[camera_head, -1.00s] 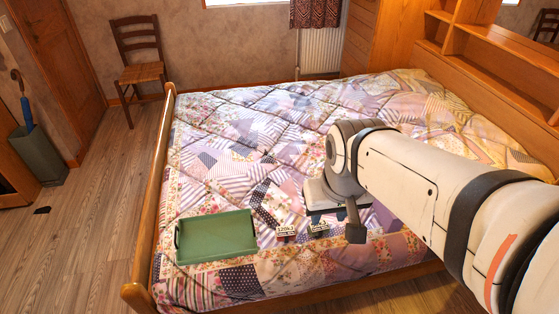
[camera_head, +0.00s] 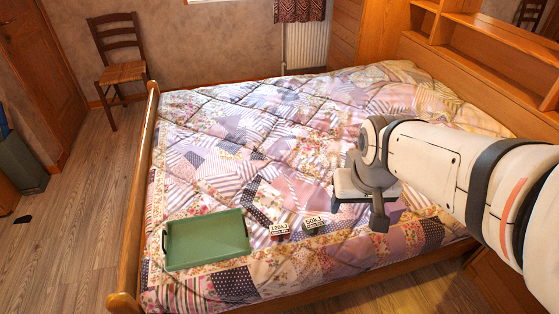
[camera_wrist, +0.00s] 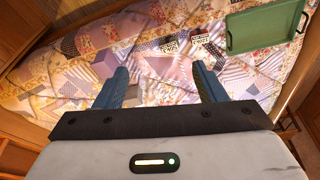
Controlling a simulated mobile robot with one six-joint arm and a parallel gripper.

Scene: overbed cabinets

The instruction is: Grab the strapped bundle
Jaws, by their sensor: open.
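Two small dark items lie close together on the quilt. The left one carries a white label reading 120kJ (camera_head: 279,229), the right one a label reading 50kJ (camera_head: 313,222). Both labels also show in the wrist view, past my fingertips. The items are too small to tell which, if either, is a strapped bundle; no straps are clear. My gripper (camera_wrist: 155,74) is open, its two blue fingers apart with only quilt between them. In the head view my gripper (camera_head: 368,197) hangs above the quilt, right of both items and apart from them.
A green tray (camera_head: 207,240) lies on the quilt left of the labelled items. The bed's wooden footboard (camera_head: 146,180) rises at the left. Wooden shelves (camera_head: 490,50) stand at the back right. A chair (camera_head: 118,65) is beyond the bed. Much quilt is clear.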

